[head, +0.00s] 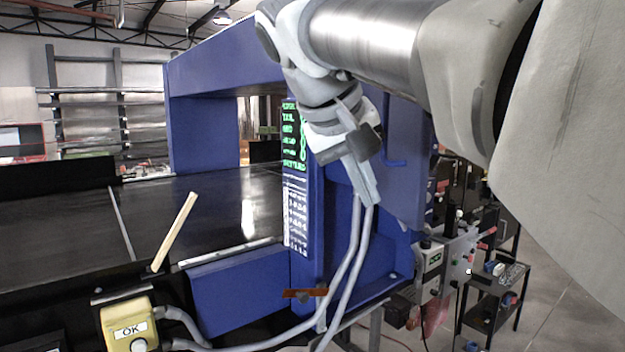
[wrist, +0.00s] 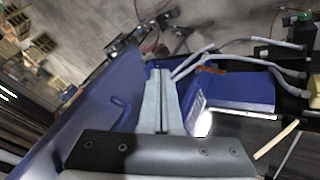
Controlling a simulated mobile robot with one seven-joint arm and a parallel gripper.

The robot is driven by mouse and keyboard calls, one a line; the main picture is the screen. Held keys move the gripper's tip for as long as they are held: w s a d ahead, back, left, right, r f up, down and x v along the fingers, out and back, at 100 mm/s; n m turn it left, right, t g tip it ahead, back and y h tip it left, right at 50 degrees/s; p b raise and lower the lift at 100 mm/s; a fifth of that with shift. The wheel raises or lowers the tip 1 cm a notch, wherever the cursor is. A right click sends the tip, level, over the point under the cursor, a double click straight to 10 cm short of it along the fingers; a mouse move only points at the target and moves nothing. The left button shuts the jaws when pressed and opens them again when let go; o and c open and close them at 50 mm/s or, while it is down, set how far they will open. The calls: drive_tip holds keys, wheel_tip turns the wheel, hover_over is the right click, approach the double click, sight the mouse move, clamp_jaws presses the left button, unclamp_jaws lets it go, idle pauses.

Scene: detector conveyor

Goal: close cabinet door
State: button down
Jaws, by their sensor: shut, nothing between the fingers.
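The blue cabinet door (head: 408,190) is on the right side of the blue detector frame in the head view. It appears to stand out at an angle, but how far is hard to tell. Its blue bar handle (head: 398,163) faces my gripper. In the wrist view the door (wrist: 85,118) and its handle (wrist: 122,110) lie left of the fingers. My gripper (head: 371,198) is shut and empty, pointing down in front of the cabinet, left of the handle. In the wrist view the fingers (wrist: 161,75) are together. My arm hides the door's upper part.
The blue detector frame (head: 205,130) spans a dark conveyor (head: 60,215) on the left. A black shelf cart (head: 495,295) stands at the right, with open floor beyond.

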sight(402, 209)
drive_tip(key=shift+w+d+f, duration=0.5)
drive_tip(key=shift+d+f, duration=0.2)
drive_tip(key=shift+d, duration=0.3)
drive_tip(key=shift+w+d+f, duration=0.55)
drive_tip(key=shift+d+f, duration=0.1)
drive_tip(key=shift+d, duration=0.35)
drive_tip(key=shift+w+d+f, duration=0.5)
drive_tip(key=shift+d+f, duration=0.2)
drive_tip(key=shift+d, duration=0.3)
drive_tip(key=shift+d, duration=0.1)
